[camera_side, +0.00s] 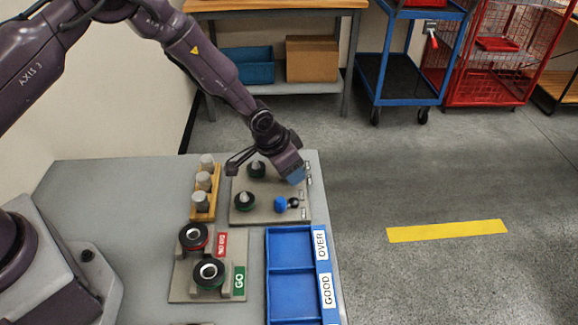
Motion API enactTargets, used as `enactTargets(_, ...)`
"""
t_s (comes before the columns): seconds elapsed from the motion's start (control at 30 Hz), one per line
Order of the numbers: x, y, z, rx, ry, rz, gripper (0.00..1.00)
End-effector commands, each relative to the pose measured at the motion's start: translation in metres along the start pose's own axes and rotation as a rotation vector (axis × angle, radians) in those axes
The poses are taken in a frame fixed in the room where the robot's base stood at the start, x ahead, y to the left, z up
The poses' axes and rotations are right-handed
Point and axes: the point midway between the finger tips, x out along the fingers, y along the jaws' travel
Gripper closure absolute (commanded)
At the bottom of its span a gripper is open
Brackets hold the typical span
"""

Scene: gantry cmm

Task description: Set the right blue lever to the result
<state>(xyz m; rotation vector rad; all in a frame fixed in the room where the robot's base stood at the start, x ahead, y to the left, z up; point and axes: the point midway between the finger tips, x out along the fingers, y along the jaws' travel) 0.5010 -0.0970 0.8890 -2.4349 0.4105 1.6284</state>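A beige plate (262,214) on the grey table carries the levers. One blue lever knob (280,204) stands near its front right, with a small black knob (294,202) beside it. My gripper (294,174) points down over the plate's back right part. A blue piece (297,178) shows right at its fingertips; I cannot tell whether it is held or only touched. The fingers are too small and hidden to show their opening. Small white labels (304,214) line the plate's right edge, too small to read.
Left of the plate, a yellow wooden rack (213,190) holds grey cylinders. In front are a NO GO ring (193,238) and a GO ring (209,273) on a stand. A blue tray (268,270) marked OVER and GOOD lies along the table's right edge.

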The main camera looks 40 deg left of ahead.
Motion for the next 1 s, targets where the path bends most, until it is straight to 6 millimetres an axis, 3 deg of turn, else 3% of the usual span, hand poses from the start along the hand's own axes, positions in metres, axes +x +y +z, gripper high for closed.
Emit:
enactTargets(0.37, -0.007, -0.001, -0.001, 0.001, 0.002, -0.001, 0.52)
enactTargets(0.8, -0.095, -0.001, -0.001, -0.001, 0.005, -0.002, 0.52)
enactTargets(1.0, -0.122, -0.001, 0.0, 0.0, 0.002, -0.001, 0.52)
